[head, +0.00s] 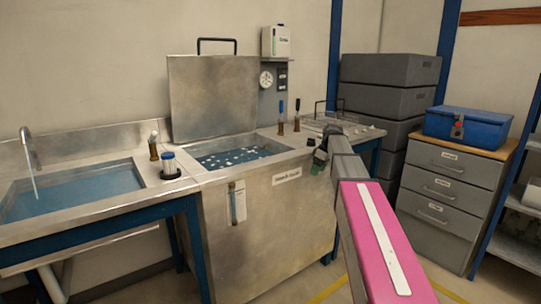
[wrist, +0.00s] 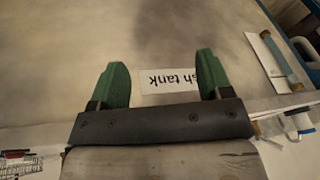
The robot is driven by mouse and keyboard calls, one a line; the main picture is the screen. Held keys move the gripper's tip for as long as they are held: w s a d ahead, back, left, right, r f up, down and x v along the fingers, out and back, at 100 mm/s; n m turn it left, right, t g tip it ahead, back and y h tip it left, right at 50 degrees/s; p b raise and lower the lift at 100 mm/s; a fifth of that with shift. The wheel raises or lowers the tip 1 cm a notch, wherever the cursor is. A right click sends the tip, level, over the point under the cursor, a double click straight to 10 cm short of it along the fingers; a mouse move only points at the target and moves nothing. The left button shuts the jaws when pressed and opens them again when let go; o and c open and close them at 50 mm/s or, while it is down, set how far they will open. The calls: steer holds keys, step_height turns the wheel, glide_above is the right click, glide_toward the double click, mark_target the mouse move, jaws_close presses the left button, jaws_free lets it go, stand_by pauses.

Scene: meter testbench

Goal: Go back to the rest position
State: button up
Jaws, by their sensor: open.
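My gripper (wrist: 163,85) shows in the wrist view with its two green fingers spread apart and nothing between them. Behind the fingers is the tank's steel front with a white label (wrist: 168,79), seen upside down and partly covered by the fingers. In the head view my gripper (head: 318,160) is small and dark, close to the upper right front edge of the steel tank (head: 265,225). My pink arm link reaches toward it from the lower right. The fingertips are hard to make out in the head view.
The tank's lid (head: 213,95) stands raised behind the open water bath (head: 235,157). A sink (head: 75,195) with a running tap is at left. Grey drawers (head: 445,190) carry a blue box (head: 467,125) at right. Stacked grey crates (head: 388,70) stand behind. Floor shows between tank and drawers.

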steer(key=s+a+f+m+h, duration=0.2)
steer(key=s+f+m, duration=0.9)
steer(key=s+f, duration=1.6)
steer(key=s+h, duration=0.1)
steer(key=s, duration=0.1)
steer(key=shift+s+a+f, duration=0.15)
steer(key=shift+s+f, duration=0.05)
steer(key=shift+s, duration=0.1)
